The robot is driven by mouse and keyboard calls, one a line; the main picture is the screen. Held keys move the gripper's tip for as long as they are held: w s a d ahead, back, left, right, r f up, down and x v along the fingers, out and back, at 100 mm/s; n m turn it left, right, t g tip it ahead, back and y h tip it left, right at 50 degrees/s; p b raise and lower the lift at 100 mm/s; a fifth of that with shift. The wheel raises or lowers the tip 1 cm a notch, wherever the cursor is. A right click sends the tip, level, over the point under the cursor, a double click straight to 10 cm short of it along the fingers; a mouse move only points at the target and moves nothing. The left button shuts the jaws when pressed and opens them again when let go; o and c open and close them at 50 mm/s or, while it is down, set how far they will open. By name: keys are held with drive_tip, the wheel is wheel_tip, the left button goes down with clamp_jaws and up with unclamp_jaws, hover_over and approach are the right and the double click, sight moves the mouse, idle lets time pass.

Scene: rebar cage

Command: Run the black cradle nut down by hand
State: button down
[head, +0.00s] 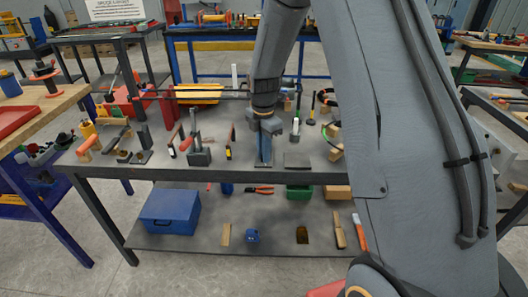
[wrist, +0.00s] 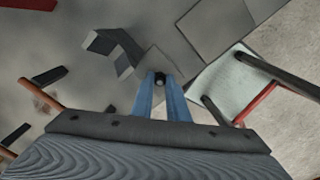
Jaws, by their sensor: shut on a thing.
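My gripper (head: 264,163) reaches straight down to the dark workbench top in the head view, near its front edge. In the wrist view its two blue fingers (wrist: 160,82) are closed on a small dark round piece, which I take to be the black cradle nut (wrist: 159,79). Only its end shows between the fingertips. A grey flat surface (wrist: 160,62) lies just beyond the fingertips; I cannot tell whether the nut touches it. In the head view the nut is hidden by the fingers.
A grey block-like tool (head: 200,156) stands left of my gripper, and a dark flat plate (head: 298,160) lies to its right. Several hand tools crowd the bench's left side. A blue box (head: 170,211) sits on the lower shelf.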

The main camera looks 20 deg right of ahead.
drive_tip(key=m+p, duration=0.1)
drive_tip(key=m, duration=1)
drive_tip(key=shift+p, duration=0.35)
drive_tip(key=m, duration=0.3)
drive_tip(key=shift+m, duration=0.3)
drive_tip(key=m, duration=0.3)
drive_tip(key=shift+m+p, duration=0.3)
drive_tip(key=m, duration=0.3)
drive_tip(key=shift+m, duration=0.3)
drive_tip(key=m, duration=0.6)
drive_tip(key=shift+m, duration=0.3)
drive_tip(key=c, duration=1.7)
unclamp_jaws()
